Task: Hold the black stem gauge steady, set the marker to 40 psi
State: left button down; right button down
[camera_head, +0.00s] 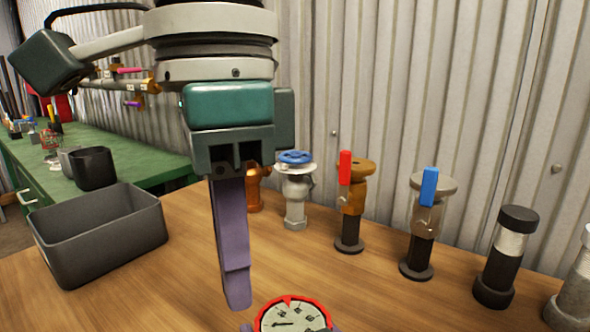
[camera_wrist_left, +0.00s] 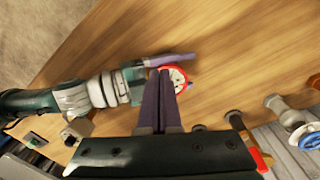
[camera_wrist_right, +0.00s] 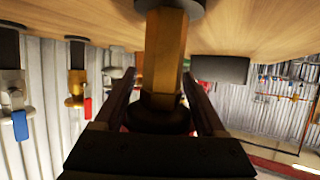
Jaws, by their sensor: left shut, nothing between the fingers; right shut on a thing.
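The gauge (camera_head: 292,318) has a pale dial, a dark needle pointing left, and a red rim with a red marker at the top; its numbers are too small to read. It is cut off by the lower edge of the head view. It also shows in the left wrist view (camera_wrist_left: 177,80). In the right wrist view its brass stem (camera_wrist_right: 165,50) with a black collar stands between the fingers of my right gripper (camera_wrist_right: 160,105), shut on it. My left gripper (camera_head: 238,300) is shut and empty, purple fingers pointing down beside the rim; contact cannot be told.
Behind the gauge stand several fittings: a blue-wheel valve (camera_head: 295,175), a red-handled valve (camera_head: 350,200), a blue-handled valve (camera_head: 428,220) and a black-and-silver cylinder (camera_head: 507,255). A grey bin (camera_head: 100,240) is at the left. Bare wood (camera_head: 180,300) lies between.

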pick_arm(q)
notch_tip(320, 180, down, 6)
jog(key=shift+s+f, duration=0.15)
jog(key=shift+f, duration=0.1)
pick_arm(e)
jog(key=shift+r, duration=0.1)
pick_arm(q)
jog(key=shift+w+d, duration=0.3)
jog(key=shift+d, duration=0.1)
dwell(0.8)
jog(key=shift+w+a, duration=0.15)
jog(key=shift+w, duration=0.05)
pick_arm(e)
jog(key=shift+a, duration=0.1)
pick_arm(q)
jog(key=shift+w+a, duration=0.2)
jog(key=shift+w, duration=0.45)
jog(key=shift+a, duration=0.1)
jog(key=r, duration=0.4)
jog(key=a+r, duration=0.1)
jog(key=r, duration=0.1)
dwell(0.3)
